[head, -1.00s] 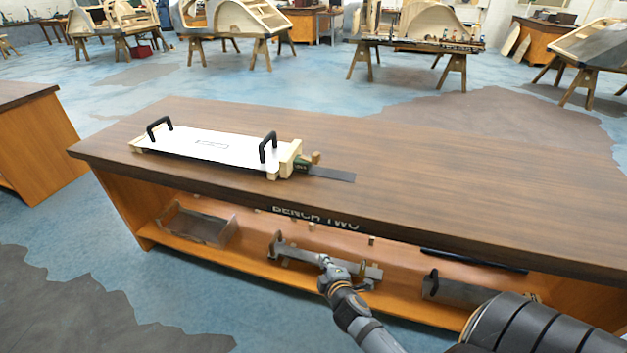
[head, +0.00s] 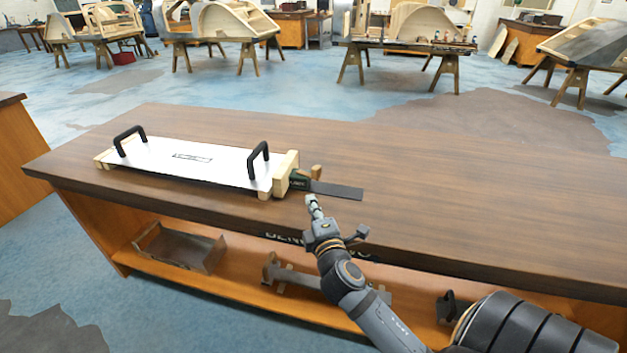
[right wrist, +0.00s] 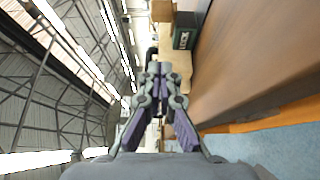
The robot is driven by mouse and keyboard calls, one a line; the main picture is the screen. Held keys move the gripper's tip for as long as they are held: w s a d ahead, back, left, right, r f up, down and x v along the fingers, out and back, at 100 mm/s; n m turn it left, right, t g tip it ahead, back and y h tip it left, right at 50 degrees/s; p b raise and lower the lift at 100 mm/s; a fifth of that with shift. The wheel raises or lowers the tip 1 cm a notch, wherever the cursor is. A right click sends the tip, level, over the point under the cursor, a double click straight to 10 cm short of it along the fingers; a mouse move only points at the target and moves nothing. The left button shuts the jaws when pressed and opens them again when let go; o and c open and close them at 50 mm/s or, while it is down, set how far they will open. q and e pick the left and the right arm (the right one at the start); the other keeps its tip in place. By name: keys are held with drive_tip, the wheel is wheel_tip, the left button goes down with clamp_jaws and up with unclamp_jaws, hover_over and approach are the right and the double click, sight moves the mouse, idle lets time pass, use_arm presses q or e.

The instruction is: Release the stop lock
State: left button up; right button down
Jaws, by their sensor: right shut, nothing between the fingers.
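A stop (head: 287,174) of pale wood stands at the right end of a white board with two black handles (head: 195,160) on the bench. A small dark green lock body (head: 300,180) with a wooden knob (head: 316,172) sits at the stop's right side, on a dark flat bar (head: 338,190). My right gripper (head: 312,202) is shut and empty at the bench's front edge, just below and in front of the lock, apart from it. In the right wrist view the shut fingers (right wrist: 158,72) point toward the green block (right wrist: 186,30). My left gripper is not in view.
The wooden bench top (head: 450,200) is clear to the right of the bar. Metal trays and a bracket lie on the shelf (head: 215,285) below the overhanging top. Trestles with wooden frames stand far behind on the floor.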

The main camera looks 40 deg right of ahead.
drive_tip(key=x, duration=0.6)
drive_tip(key=shift+r, duration=0.15)
drive_tip(key=d, duration=0.1)
drive_tip(key=w+d, duration=0.1)
drive_tip(key=d, duration=0.1)
drive_tip(key=shift+w+p, duration=0.3)
drive_tip(key=shift+w, duration=0.05)
drive_tip(key=shift+d, duration=0.3)
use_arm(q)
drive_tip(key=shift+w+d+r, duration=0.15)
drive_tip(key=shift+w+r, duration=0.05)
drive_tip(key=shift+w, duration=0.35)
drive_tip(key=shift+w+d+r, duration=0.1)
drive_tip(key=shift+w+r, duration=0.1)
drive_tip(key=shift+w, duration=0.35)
use_arm(e)
drive_tip(key=shift+w, duration=0.1)
